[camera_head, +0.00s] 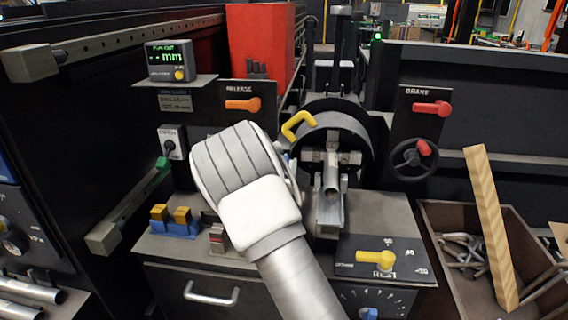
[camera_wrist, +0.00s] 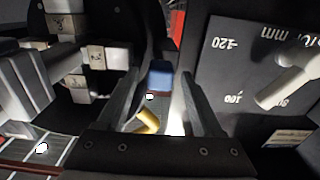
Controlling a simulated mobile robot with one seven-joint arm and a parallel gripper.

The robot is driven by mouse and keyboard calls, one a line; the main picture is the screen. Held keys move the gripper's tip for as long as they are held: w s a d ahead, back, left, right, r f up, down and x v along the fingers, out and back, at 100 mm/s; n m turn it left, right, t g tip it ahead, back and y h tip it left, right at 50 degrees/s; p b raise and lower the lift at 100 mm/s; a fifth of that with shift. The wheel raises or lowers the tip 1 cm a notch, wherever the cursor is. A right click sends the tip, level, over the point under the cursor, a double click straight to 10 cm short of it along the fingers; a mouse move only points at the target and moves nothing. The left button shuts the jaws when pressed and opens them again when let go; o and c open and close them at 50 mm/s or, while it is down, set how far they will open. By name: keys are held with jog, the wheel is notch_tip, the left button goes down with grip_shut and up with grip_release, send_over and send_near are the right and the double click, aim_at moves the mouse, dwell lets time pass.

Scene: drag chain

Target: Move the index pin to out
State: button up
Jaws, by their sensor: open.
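No part is clearly labelled as the index pin. In the wrist view a small blue block (camera_wrist: 160,76) shows between the fingertips of my gripper (camera_wrist: 163,88). The gripper's fingers are apart; I cannot tell whether they touch the block. A yellow bent piece (camera_wrist: 147,122) shows lower between the fingers. In the head view my gripper (camera_head: 288,168) is mostly hidden behind my own white wrist, left of the dark round chuck (camera_head: 356,128). The yellow handle (camera_head: 299,124) stands at the chuck's upper left.
A panel (camera_wrist: 228,72) with numbers and a pale lever (camera_wrist: 288,78) is right of the fingers. An orange release lever (camera_head: 243,104), red brake lever (camera_head: 432,109) and yellow rest lever (camera_head: 375,258) surround the chuck. A wooden bar (camera_head: 491,228) leans in a bin (camera_head: 452,290).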

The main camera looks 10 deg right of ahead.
jog(key=shift+x, duration=1)
grip_shut()
dwell(0.8)
